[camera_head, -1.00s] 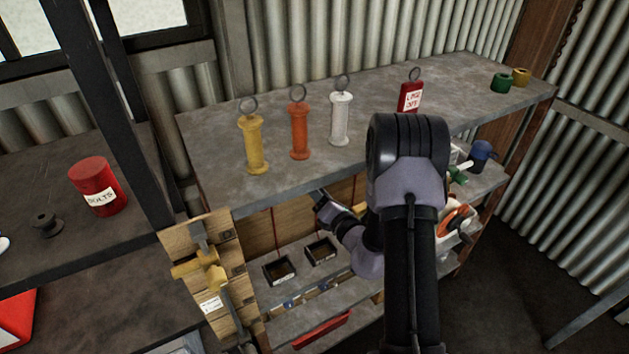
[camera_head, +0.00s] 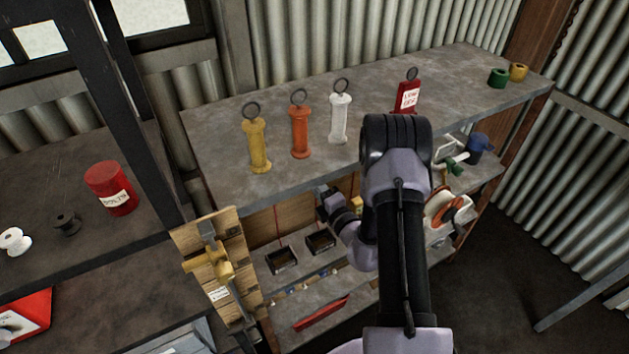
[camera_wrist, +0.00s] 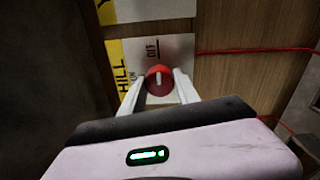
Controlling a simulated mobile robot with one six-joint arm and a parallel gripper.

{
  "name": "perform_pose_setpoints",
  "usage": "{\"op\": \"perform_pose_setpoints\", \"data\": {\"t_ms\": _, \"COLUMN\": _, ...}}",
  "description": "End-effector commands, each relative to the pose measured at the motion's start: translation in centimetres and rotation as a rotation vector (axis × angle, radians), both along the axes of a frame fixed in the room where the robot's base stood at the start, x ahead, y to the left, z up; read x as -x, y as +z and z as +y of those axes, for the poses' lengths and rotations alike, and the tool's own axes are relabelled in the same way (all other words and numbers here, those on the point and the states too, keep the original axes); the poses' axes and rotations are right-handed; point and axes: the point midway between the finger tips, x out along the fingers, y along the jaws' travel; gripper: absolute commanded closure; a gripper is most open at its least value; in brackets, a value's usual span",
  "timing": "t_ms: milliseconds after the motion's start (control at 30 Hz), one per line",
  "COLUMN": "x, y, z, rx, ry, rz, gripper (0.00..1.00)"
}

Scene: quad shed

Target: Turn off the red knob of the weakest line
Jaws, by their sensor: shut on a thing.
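A white line on the knob's face stands nearly upright, toward OFF. A yellow strip (camera_wrist: 122,75) reading HILL is left of the plate. My gripper (camera_wrist: 160,87) has one pale finger on each side of the knob and is shut on it. In the head view my gripper (camera_head: 326,194) is under the upper shelf's front edge, at the wooden back panel. The knob is hidden there.
Yellow (camera_head: 256,143), orange (camera_head: 299,130) and white (camera_head: 339,118) ringed handles and a red tag (camera_head: 408,97) stand on the upper shelf (camera_head: 215,125). Two black bins (camera_head: 283,262) are below. A red wire (camera_wrist: 245,51) runs right of the plate.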

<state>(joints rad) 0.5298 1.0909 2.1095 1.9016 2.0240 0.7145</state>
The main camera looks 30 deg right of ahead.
Motion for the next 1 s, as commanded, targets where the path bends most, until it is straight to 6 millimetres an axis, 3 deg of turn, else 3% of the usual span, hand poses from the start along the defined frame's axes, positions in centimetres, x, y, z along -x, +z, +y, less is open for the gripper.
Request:
{"op": "perform_pose_setpoints", "data": {"t_ms": 433, "x": 0.0, "y": 0.0, "z": 0.0, "rx": -0.009, "ry": 0.000, "rz": 0.000, "gripper": 1.00}}
{"op": "perform_pose_setpoints", "data": {"t_ms": 467, "x": 0.0, "y": 0.0, "z": 0.0, "rx": -0.009, "ry": 0.000, "rz": 0.000, "gripper": 0.56}}
{"op": "perform_pose_setpoints", "data": {"t_ms": 533, "x": 0.0, "y": 0.0, "z": 0.0, "rx": -0.008, "ry": 0.000, "rz": 0.000, "gripper": 0.43}}
{"op": "perform_pose_setpoints", "data": {"t_ms": 867, "x": 0.1, "y": 0.0, "z": 0.0, "rx": -0.007, "ry": 0.000, "rz": 0.000, "gripper": 0.41}}
{"op": "perform_pose_setpoints", "data": {"t_ms": 1000, "x": 2.0, "y": -0.2, "z": -0.1, "rx": -0.009, "ry": -0.001, "rz": 0.003, "gripper": 0.41}}
